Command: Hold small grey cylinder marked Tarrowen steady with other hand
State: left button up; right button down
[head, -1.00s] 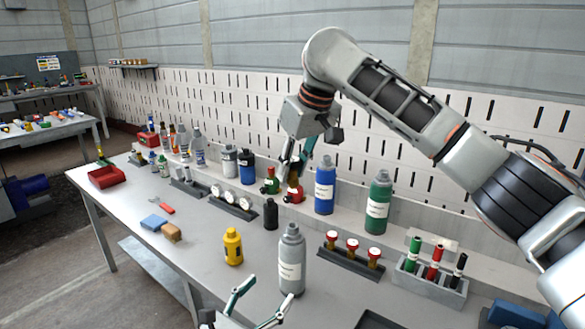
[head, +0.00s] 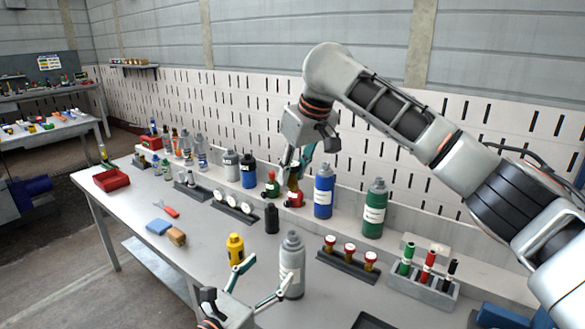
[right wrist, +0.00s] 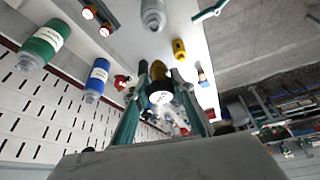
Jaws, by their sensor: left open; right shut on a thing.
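The grey cylinder (head: 291,256) with a white label stands upright on the workbench in the head view. Its label is too small to read. It also shows at the top of the right wrist view (right wrist: 153,14). My left gripper (head: 269,276) is open and low at the near left side of the cylinder, its fingers spread towards it; I cannot tell whether they touch it. My fingers partly hide that bottle.
A yellow bottle (head: 236,248) stands just left of the grey cylinder. Blue (head: 323,192) and green (head: 375,209) bottles stand behind. A rack with red-capped pieces (head: 348,263) is at its right.

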jog(key=shift+r+p, duration=0.15)
jog(key=shift+p, duration=0.8)
jog(key=shift+w+f+p, duration=0.1)
jog(key=shift+f+p, duration=0.3)
jog(key=shift+p, duration=1.05)
jog(key=shift+r+p, duration=1.15)
jog(key=shift+r, duration=0.05)
pick_arm(q)
notch_tip(320, 180, up, 8)
